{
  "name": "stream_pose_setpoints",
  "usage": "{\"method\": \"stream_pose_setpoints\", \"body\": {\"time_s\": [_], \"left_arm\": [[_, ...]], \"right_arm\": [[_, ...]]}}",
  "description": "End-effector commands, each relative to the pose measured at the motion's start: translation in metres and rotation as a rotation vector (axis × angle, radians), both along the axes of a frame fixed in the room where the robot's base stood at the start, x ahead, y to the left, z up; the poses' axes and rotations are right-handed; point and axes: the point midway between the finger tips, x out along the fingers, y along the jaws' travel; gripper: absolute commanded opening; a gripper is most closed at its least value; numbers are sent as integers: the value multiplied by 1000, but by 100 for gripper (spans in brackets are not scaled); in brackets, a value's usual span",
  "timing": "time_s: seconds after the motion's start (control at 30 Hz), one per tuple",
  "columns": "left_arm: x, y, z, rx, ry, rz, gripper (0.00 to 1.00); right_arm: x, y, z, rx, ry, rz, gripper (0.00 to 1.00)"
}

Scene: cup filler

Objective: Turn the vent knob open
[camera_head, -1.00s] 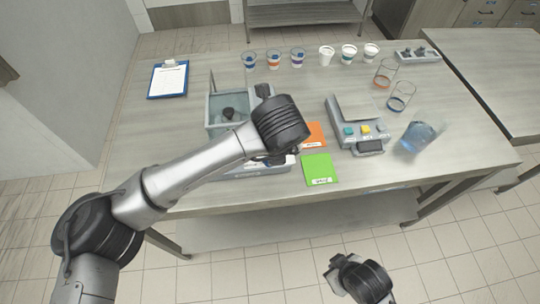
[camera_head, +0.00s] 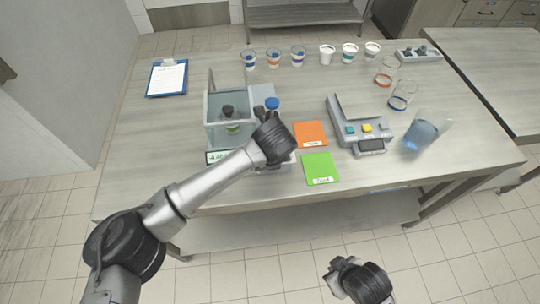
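A clear-walled filler box (camera_head: 212,138) stands left of the table's middle, with a green display at its front. Inside it a dark nozzle-like piece (camera_head: 228,111) sits above a small green-banded cup (camera_head: 233,128). A round blue knob (camera_head: 272,103) shows on the grey part at the box's right side; I take it for the vent knob. My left gripper (camera_head: 262,114) is at the box's right side, its dark tips close beside the knob. Contact and finger gap are unclear behind the wrist. My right gripper (camera_head: 334,272) hangs low in front of the table, far from the box.
Orange (camera_head: 310,134) and green (camera_head: 319,168) cards lie right of my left wrist. A device with teal and yellow buttons (camera_head: 367,128) and a beaker of blue liquid (camera_head: 424,131) stand further right. Several cups line the back; a clipboard (camera_head: 167,78) lies at back left.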

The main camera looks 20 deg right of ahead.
Motion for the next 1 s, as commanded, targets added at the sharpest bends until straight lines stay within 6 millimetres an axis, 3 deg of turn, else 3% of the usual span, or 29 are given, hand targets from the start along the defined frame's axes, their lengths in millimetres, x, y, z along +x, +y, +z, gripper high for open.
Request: {"method": "stream_pose_setpoints", "body": {"time_s": [0.47,1.0], "left_arm": [[3,-1,-7,0,-1,-1,74],[3,-1,-7,0,-1,-1,25]], "right_arm": [[0,-2,-1,-5,-1,4,0],[0,1,-1,3,-2,-2,0]]}}
